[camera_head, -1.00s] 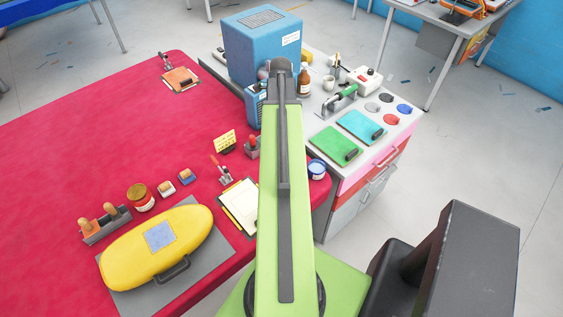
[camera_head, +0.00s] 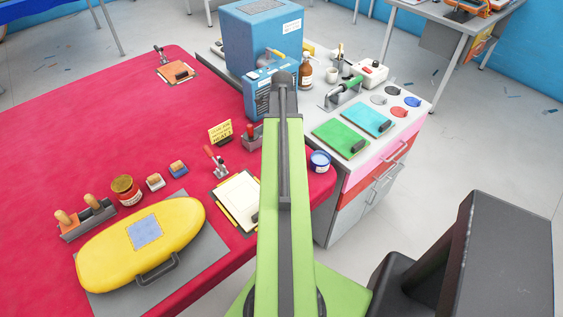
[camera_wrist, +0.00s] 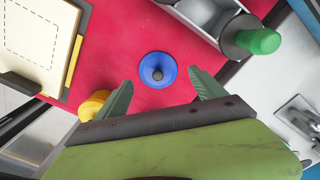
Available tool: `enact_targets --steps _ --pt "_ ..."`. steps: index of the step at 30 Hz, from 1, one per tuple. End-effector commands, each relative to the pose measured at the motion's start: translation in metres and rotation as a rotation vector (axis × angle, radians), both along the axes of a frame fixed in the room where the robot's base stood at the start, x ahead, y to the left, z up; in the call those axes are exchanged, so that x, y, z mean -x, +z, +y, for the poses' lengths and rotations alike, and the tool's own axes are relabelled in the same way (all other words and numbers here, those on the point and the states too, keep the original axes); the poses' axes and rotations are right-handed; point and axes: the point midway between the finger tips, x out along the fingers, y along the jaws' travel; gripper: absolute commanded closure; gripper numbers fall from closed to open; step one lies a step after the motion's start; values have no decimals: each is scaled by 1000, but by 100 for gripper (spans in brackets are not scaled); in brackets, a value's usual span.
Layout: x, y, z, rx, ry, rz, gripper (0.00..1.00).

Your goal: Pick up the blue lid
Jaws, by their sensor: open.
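A round blue lid (camera_wrist: 170,63) with a small dark knob lies on the red tabletop in the wrist view, a little above the middle of the picture. My gripper (camera_wrist: 163,88) is open and empty, with its two green fingers apart at the lower left and lower right of the lid. No finger visibly touches it. In the head view my green arm covers the gripper, and I cannot make out this lid there. Another flat blue disc (camera_head: 412,101) lies on the cabinet at the right.
A clipboard (camera_wrist: 35,40) lies left of the lid. A grey holder with a green handle (camera_wrist: 258,41) stands at upper right. A yellow rounded thing (camera_wrist: 92,105) is beside the left finger. A blue-and-white tub (camera_head: 319,161) stands at the red table's (camera_head: 110,130) corner.

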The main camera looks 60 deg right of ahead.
Motion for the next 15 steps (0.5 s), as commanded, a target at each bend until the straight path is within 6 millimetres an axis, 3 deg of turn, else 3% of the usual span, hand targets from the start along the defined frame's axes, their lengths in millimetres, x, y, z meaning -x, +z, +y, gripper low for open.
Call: enact_targets --steps 4,11,15 --pt "2 -10 1 0 0 0 20" --pt "6 -50 2 0 -1 0 20" --pt "6 -52 2 0 -1 0 20"
